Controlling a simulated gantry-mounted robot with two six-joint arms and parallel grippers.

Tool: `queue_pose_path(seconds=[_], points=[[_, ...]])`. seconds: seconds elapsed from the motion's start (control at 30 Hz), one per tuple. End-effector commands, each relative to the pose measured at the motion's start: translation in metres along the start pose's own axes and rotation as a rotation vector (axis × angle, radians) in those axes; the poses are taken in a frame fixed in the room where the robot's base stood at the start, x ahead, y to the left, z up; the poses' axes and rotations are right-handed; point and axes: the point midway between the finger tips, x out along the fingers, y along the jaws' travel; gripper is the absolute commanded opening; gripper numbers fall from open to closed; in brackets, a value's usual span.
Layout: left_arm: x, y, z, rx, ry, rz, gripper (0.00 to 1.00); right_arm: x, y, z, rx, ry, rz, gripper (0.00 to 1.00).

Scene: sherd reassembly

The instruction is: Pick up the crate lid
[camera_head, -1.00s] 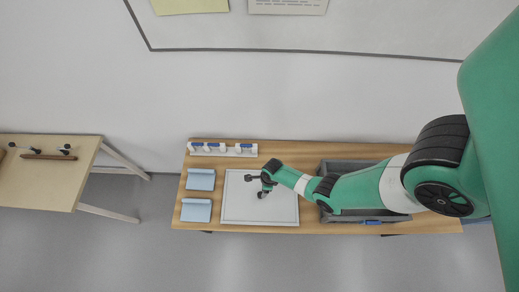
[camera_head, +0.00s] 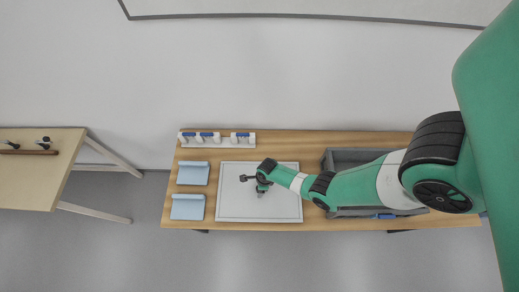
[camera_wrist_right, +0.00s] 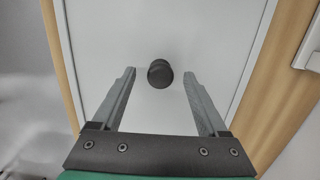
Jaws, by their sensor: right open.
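The crate lid (camera_head: 235,205) is a flat white-grey panel lying on the wooden table, left of the grey crate. In the right wrist view the lid (camera_wrist_right: 110,40) fills the middle, with a round dark knob (camera_wrist_right: 160,73) on it. My right gripper (camera_wrist_right: 160,88) is open, its two fingers on either side of the knob and apart from it. In the head view my right gripper (camera_head: 261,192) is over the lid, small and partly covered by its own wrist. My left gripper is not in view.
The grey crate (camera_head: 345,158) stands behind and under my right arm. Two light blue pads (camera_head: 193,173) lie left of the lid. A white rack with blue-topped items (camera_head: 216,139) is at the table's back left. A separate wooden table (camera_head: 30,180) stands at the far left.

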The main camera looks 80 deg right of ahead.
Motion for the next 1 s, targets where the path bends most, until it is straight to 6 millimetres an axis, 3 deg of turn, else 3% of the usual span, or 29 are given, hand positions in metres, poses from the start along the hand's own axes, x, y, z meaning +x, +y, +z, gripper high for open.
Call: queue_pose_path(seconds=[0.2,0.23,0.63,1.0], points=[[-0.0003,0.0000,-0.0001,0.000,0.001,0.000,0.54,0.0004,-0.0002,0.0006,0.000,-0.001,-0.001,0.77],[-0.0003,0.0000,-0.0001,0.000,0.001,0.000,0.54,0.0004,-0.0003,0.0006,0.000,-0.001,-0.001,0.73],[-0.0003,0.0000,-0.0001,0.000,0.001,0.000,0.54,0.0004,-0.0003,0.0006,0.000,-0.001,-0.001,0.01],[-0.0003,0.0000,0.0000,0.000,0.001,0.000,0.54,0.0004,-0.0003,0.0006,0.000,-0.001,-0.001,0.00]])
